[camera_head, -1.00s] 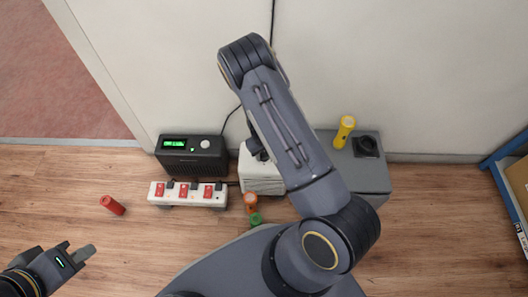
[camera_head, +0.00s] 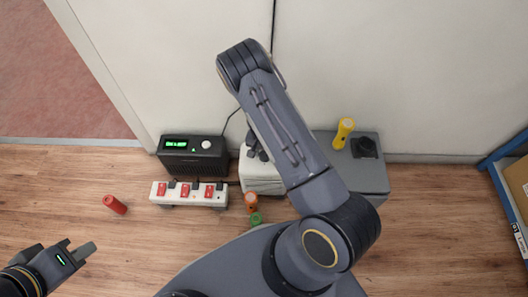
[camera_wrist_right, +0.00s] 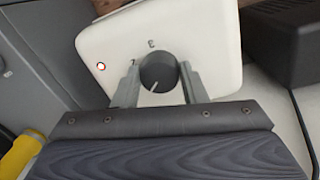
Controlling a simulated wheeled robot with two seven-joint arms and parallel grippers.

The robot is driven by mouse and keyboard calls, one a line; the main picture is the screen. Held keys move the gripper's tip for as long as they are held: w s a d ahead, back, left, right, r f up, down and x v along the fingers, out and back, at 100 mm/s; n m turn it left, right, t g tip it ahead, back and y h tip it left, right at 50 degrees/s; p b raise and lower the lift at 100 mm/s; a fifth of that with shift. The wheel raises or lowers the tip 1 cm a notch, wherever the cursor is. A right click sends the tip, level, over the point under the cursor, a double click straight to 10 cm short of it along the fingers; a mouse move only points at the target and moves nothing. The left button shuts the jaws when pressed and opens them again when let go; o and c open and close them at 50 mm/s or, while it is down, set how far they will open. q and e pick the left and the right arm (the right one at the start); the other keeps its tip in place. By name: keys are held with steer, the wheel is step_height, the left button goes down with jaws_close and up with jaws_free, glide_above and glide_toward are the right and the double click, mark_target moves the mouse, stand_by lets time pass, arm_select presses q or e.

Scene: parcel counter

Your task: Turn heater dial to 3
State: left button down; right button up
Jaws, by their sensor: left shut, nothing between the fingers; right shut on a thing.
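The white heater (camera_head: 262,184) stands on the floor near the wall, partly hidden behind my right arm in the head view. My right gripper (camera_wrist_right: 160,80) is shut on the dial, one finger each side. My left gripper (camera_head: 80,250) is shut and empty at the lower left.
A black box with a green display (camera_head: 192,155) and a power strip (camera_head: 190,193) stand left of the heater. A grey case (camera_head: 360,178) with a yellow flashlight (camera_head: 343,132) stands right. A red cylinder (camera_head: 115,205) lies on open floor.

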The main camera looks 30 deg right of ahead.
steer(key=m, duration=0.3)
steer(key=shift+m, duration=0.4)
steer(key=m, duration=0.3)
steer(key=shift+m+p, duration=0.3)
steer(key=shift+p, duration=0.05)
steer(key=m, duration=0.6)
steer(key=shift+w+d+y+p, duration=0.1)
steer(key=shift+y+p, duration=0.25)
steer(key=shift+y, duration=0.05)
steer(key=m+p, duration=0.1)
steer(key=m, duration=0.5)
steer(key=shift+m, duration=0.3)
steer(key=m+p, duration=0.1)
steer(key=m, duration=0.5)
steer(key=shift+d, duration=0.15)
steer(key=o, duration=1)
steer(key=shift+c, duration=0.2)
steer(key=shift+r, duration=0.1)
